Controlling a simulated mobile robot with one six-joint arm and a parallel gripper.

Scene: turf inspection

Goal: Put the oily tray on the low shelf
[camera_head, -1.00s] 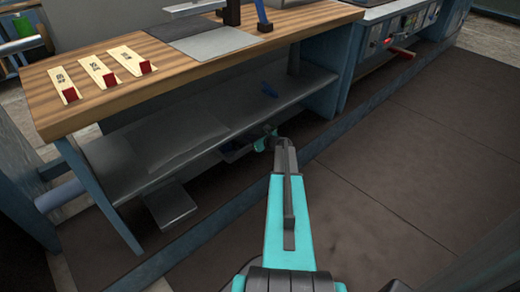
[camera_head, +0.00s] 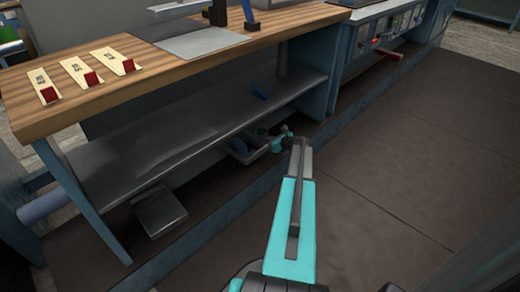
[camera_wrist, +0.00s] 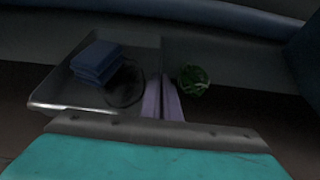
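A grey tray (camera_head: 247,153) with blue contents is under the bench, just below the front edge of the low shelf (camera_head: 110,185). In the wrist view the tray (camera_wrist: 48,106) has a bright rim and holds a stack of folded blue cloths (camera_wrist: 97,62) and a dark round patch or object. My gripper (camera_head: 281,142) is at the tray's right end. In the wrist view its two purple fingers (camera_wrist: 162,98) are nearly together at the tray's right side, seemingly on its wall. The exact contact is dark and hard to see.
A green round thing (camera_wrist: 193,80) lies right of the fingers. A grey flat box (camera_head: 160,212) sits low at the left under the shelf. Floor at right is clear.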

